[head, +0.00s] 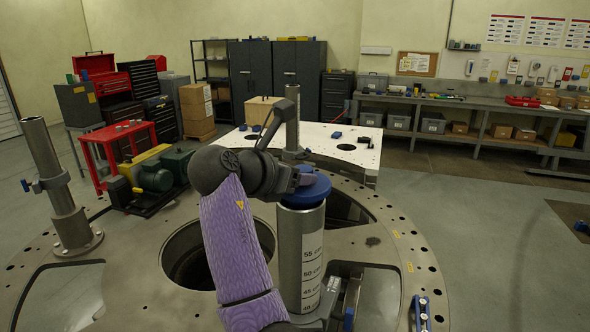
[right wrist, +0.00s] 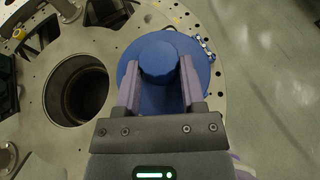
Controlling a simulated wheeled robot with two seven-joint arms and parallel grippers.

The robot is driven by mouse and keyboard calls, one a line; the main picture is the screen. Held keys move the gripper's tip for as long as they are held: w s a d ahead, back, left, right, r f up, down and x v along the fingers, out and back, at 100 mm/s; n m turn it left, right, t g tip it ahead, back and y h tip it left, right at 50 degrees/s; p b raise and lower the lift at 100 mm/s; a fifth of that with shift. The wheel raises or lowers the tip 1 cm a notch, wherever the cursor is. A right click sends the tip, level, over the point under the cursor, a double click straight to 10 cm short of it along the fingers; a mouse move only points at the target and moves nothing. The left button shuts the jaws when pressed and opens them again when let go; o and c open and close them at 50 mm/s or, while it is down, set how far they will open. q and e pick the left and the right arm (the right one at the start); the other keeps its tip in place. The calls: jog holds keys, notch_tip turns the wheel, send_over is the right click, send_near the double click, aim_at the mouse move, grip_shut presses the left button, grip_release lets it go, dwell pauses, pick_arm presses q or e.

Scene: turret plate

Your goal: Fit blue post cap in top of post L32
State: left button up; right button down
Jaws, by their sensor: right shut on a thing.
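The blue post cap (head: 313,194) is a wide round disc with a raised round knob. It sits at the top of an upright metal post (head: 301,250) with a printed scale of numbers on its side. No L32 label is readable. My right gripper (head: 304,179) is shut on the cap's knob. In the right wrist view the cap (right wrist: 160,101) lies between the two fingers of the gripper (right wrist: 159,66), one finger on each side of the knob. The disc hides the post's top edge, so I cannot tell how deep the cap sits. My left gripper is out of view.
The round turret plate (head: 400,230) has a large open hole left of the post and small holes along its rim. Another bare post (head: 45,165) stands at the left, and one (head: 292,115) at the back. A white table (head: 340,135) stands behind.

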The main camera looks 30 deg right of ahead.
jog(key=shift+w+f, duration=0.1)
jog(key=shift+f, duration=0.45)
jog(key=shift+a+b, duration=0.25)
jog(key=shift+b, duration=0.05)
jog(key=shift+r, duration=0.15)
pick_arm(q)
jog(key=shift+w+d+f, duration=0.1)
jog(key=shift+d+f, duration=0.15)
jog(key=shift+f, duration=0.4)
pick_arm(e)
jog(key=shift+d, duration=0.15)
pick_arm(q)
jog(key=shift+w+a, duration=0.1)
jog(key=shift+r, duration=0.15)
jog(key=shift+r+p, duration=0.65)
jog(key=shift+p, duration=0.25)
